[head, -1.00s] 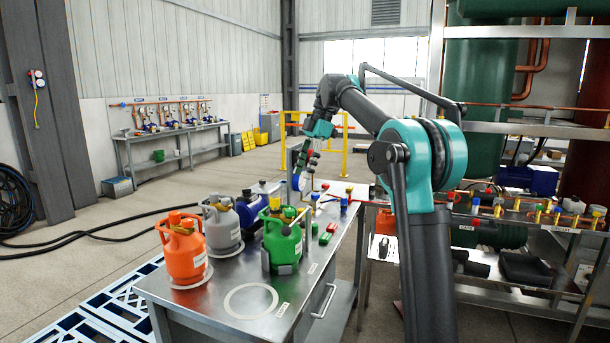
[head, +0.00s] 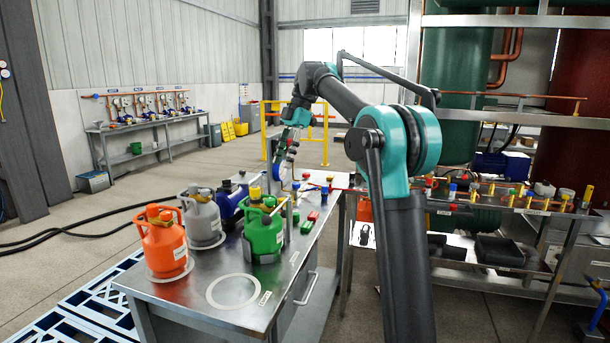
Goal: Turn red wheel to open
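I cannot clearly make out a red wheel. A small red part (head: 313,216) lies on the metal worktable (head: 195,296), with a second red and green part (head: 306,227) beside it. The orange cylinder (head: 163,246) at the table's left has a reddish-orange top. My gripper (head: 281,163) hangs from the arm over the table's far end, close to a gauge (head: 278,173) with a blue rim. Its fingers are small and overlap with coloured fittings, so I cannot tell whether it is open or touches anything.
A grey cylinder (head: 203,222), a green cylinder (head: 263,238) and a blue cylinder (head: 229,204) stand on the table. A pipe rack (head: 480,205) is on the right. Blue pallets (head: 70,310) lie left. A black hose (head: 90,232) crosses the floor. A yellow railing (head: 325,135) stands behind.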

